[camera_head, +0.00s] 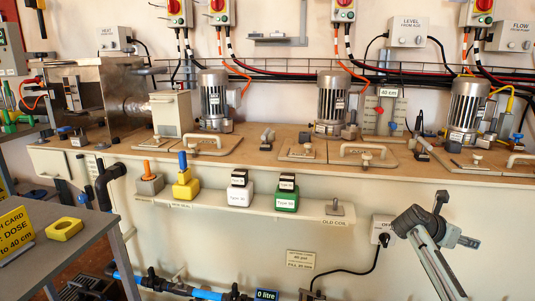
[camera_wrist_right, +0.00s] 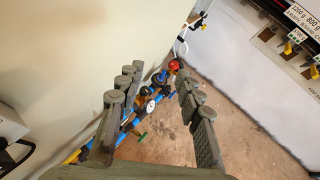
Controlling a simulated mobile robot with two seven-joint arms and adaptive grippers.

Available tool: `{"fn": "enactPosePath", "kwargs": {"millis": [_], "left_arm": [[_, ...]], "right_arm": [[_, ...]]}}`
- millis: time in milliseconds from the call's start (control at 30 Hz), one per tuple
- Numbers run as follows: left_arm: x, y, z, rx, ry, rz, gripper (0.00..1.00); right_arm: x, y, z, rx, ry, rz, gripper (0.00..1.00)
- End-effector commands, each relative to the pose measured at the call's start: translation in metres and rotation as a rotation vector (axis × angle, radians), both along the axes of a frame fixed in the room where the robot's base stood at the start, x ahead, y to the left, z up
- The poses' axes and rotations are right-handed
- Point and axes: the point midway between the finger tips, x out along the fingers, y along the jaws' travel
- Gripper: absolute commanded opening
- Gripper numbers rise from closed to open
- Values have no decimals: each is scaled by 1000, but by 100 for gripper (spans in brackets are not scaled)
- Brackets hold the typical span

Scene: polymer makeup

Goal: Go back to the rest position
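My right gripper (camera_head: 436,222) is at the lower right of the head view, in front of the white cabinet front and below the worktop. In the right wrist view my right gripper (camera_wrist_right: 157,88) shows its two ribbed grey fingers spread well apart, with nothing held between them. My left gripper is not in either view.
A wooden worktop (camera_head: 250,151) carries several motors and handled lids. A narrow shelf (camera_head: 310,212) below holds a white container (camera_head: 239,194) and a green-and-white one (camera_head: 287,198). A grey table (camera_head: 85,237) stands at the left. Blue pipes (camera_head: 205,293) run low along the cabinet.

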Motion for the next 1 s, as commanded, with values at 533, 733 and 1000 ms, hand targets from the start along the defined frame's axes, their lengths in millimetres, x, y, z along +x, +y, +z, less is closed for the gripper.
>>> {"fn": "enactPosePath", "kwargs": {"millis": [533,733,1000], "left_arm": [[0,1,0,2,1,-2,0],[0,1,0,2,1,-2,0],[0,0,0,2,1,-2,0]], "right_arm": [[33,14,-59,655,-874,-457,36],[57,48,-69,1010,-1241,-769,36],[79,84,-72,1361,-1527,-1190,36]]}}
